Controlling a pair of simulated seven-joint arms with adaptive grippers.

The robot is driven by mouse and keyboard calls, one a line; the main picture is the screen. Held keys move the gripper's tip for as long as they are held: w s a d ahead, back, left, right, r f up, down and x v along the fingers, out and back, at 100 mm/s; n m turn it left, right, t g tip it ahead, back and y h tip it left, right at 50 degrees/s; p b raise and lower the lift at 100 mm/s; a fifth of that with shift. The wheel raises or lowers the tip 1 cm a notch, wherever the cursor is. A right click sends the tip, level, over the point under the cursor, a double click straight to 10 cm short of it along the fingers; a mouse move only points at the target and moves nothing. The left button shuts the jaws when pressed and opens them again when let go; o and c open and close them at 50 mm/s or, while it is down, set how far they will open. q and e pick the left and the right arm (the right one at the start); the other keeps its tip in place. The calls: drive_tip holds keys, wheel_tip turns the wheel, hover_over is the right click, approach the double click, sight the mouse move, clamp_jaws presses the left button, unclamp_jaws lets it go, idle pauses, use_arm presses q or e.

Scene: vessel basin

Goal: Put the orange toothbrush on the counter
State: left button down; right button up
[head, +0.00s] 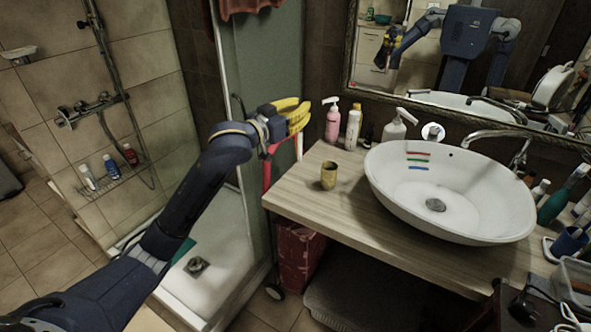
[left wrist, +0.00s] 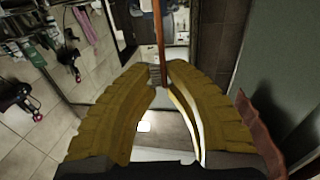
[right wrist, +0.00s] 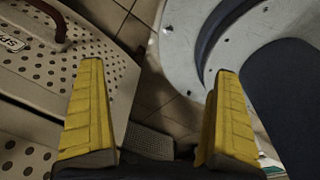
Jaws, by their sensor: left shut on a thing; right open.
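My left gripper (head: 303,117) is shut above the left end of the wooden counter (head: 300,195), near its back edge. In the left wrist view its fingertips (left wrist: 160,76) close on a thin orange-brown stick, which looks like the orange toothbrush (left wrist: 159,42). In the head view the toothbrush is hard to tell apart from the fingers. Red, green and blue toothbrush-like sticks (head: 418,160) lie in the white basin (head: 470,228). My right gripper (right wrist: 155,80) is open and empty in the right wrist view, away from the counter; it is not made out directly in the head view.
A small yellow-brown cup (head: 329,176) stands on the counter left of the basin. A pink pump bottle (head: 332,124) and other bottles line the back by the mirror. The counter's front left is clear. A glass shower wall (head: 262,60) is at its left.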

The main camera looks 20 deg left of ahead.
sight(298, 160)
use_arm(q)
wheel_tip(298, 160, down, 16)
drive_tip(key=shift+f, duration=0.1)
idle(0.5)
drive_tip(key=shift+f, duration=0.15)
drive_tip(key=c, duration=1.4)
unclamp_jaws()
drive_tip(key=shift+c, duration=0.2)
